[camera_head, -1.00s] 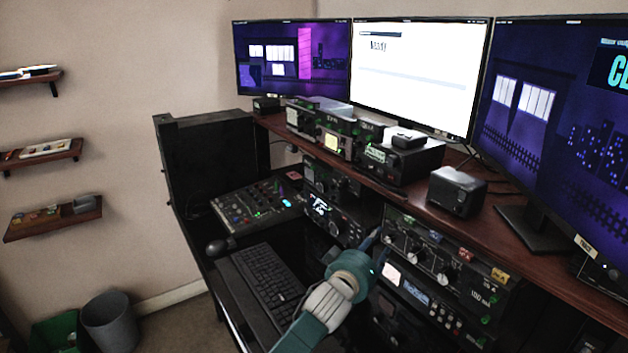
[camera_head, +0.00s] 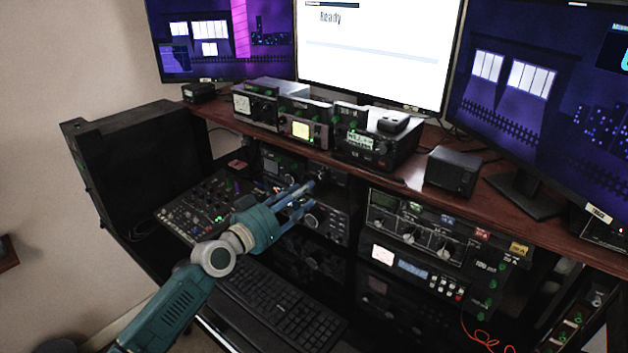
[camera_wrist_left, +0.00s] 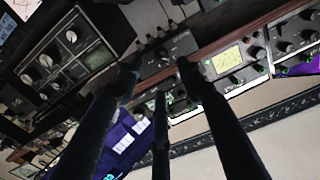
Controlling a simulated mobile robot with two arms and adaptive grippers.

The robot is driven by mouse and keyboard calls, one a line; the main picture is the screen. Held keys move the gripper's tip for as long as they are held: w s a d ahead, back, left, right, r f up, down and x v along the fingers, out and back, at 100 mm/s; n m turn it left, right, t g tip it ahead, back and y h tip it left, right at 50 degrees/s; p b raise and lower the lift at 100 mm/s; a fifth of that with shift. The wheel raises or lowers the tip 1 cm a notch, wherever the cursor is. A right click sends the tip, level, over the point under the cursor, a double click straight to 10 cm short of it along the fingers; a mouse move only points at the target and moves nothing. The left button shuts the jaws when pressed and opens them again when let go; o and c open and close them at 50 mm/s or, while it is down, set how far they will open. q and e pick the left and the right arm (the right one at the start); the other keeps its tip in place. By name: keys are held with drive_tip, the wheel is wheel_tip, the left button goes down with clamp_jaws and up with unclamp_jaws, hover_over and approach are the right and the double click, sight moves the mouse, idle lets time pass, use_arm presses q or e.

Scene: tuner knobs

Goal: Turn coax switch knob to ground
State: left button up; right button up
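My left gripper (camera_head: 308,198) reaches in front of the equipment under the shelf, its blue-grey fingers pointing to the radios. In the left wrist view its dark fingers (camera_wrist_left: 160,78) are spread apart with nothing between them. Beyond the fingertips there is a small dark box (camera_wrist_left: 182,45) with several connectors along one edge; it looks like the coax switch. In the head view I cannot clearly pick out this box. My right gripper is not in view.
The wooden shelf (camera_head: 410,183) runs above the gripper and carries several radios and a black speaker box (camera_head: 451,172). A mixer panel (camera_head: 203,208) lies left of the gripper and a keyboard (camera_head: 285,308) below it. A stacked amplifier (camera_head: 430,240) with knobs stands to the right.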

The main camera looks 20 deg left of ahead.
sight(321, 180)
use_arm(q)
drive_tip(key=x, duration=0.6)
drive_tip(key=shift+w+a+f, duration=0.1)
drive_tip(key=shift+w+a, duration=0.05)
drive_tip(key=shift+a, duration=0.05)
drive_tip(key=shift+w+d, duration=0.3)
drive_tip(key=shift+w, duration=0.35)
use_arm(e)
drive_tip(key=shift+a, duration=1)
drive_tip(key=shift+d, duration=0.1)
use_arm(q)
drive_tip(key=shift+c, duration=0.8)
clamp_jaws()
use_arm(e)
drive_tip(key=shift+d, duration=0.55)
